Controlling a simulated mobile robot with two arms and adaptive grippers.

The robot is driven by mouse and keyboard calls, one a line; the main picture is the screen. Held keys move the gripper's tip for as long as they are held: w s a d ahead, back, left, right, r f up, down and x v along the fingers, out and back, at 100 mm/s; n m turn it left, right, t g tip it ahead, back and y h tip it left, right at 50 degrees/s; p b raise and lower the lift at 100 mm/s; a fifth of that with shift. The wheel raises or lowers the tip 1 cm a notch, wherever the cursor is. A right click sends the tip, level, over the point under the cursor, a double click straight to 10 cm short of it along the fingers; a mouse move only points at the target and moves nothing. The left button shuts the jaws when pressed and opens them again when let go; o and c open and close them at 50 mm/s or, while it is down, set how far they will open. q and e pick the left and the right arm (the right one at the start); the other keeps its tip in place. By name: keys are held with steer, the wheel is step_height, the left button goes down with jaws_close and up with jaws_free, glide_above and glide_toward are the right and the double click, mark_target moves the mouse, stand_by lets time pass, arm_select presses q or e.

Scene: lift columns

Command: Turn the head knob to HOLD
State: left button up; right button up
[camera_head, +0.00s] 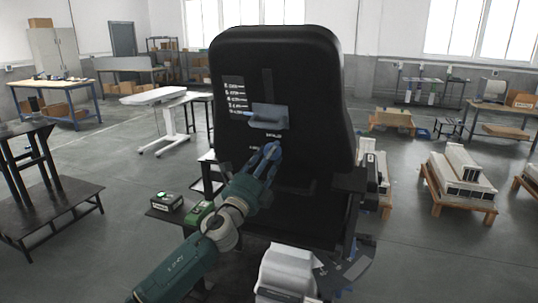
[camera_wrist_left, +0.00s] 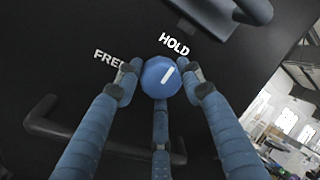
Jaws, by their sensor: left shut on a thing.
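The head knob (camera_wrist_left: 158,77) is a blue, many-sided knob with a white pointer line on its face, on a black panel. In the left wrist view the white HOLD label (camera_wrist_left: 174,43) sits above it to the right, and the FREE label (camera_wrist_left: 108,60) to its left is partly covered by a finger. The pointer line slants up and right, roughly to the HOLD side. My left gripper (camera_wrist_left: 160,90) has its blue fingers around the knob, shut on it. In the head view the left gripper (camera_head: 271,152) is at the black panel (camera_head: 235,150) and hides the knob. My right gripper is not in view.
A grey-blue handle (camera_head: 268,116) with a scale of labels (camera_head: 236,95) sits above the gripper on the panel. A dark bar handle (camera_wrist_left: 75,133) runs below the knob. A small box with a green light (camera_head: 168,201) stands at the lower left. Tables and pallets stand farther off.

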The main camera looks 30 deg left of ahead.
arm_select(q)
steer(key=shift+d+f, duration=0.3)
steer(key=shift+f, duration=0.05)
steer(key=o, duration=1)
steer(key=shift+o, duration=0.8)
steer(key=shift+w+d+r, duration=0.1)
steer(key=shift+w+r, duration=0.05)
steer(key=v, duration=1.2)
